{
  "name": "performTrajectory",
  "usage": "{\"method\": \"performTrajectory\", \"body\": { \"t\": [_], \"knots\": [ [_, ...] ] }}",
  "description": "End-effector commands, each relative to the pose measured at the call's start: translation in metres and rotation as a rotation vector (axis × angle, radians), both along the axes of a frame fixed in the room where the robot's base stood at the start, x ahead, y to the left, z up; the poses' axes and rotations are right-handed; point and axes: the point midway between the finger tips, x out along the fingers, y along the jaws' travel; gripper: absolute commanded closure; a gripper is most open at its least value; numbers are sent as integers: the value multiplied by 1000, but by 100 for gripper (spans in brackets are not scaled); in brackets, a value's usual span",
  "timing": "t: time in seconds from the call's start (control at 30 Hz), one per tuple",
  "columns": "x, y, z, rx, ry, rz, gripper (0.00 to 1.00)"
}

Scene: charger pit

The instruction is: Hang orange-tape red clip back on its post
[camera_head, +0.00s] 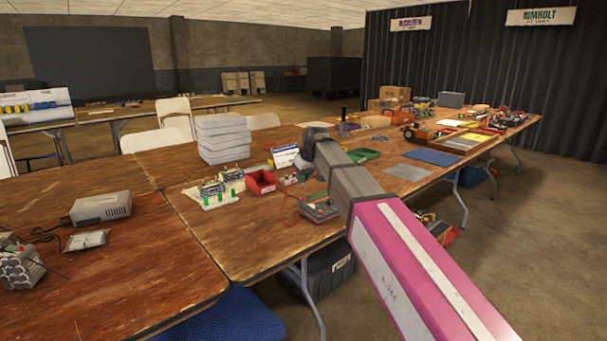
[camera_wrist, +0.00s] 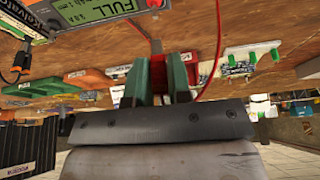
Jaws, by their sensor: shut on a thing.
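In the wrist view my gripper (camera_wrist: 157,76) has two green fingers closed on a red piece (camera_wrist: 157,62), which appears to be the red clip. It is mostly hidden between the fingers, and I cannot see orange tape on it. A thin red lead (camera_wrist: 217,40) curves down beside the fingers. In the head view my arm reaches over the table, and its own links hide the gripper and clip. I cannot pick out the clip's post for certain in either view.
In the head view, a dark device with red leads (camera_head: 319,209), a red bin (camera_head: 261,182) and boards with green posts (camera_head: 218,199) stand on the wooden table.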

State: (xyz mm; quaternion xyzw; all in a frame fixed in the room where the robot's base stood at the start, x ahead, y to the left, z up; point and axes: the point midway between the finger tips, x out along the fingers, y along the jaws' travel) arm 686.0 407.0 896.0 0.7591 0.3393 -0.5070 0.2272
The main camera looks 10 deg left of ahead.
Motion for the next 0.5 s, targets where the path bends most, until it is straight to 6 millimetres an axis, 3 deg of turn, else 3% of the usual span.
{"method": "performTrajectory", "body": {
  "t": [0.5],
  "knots": [
    [0,0,-27,0,0,0,95]
  ]
}}
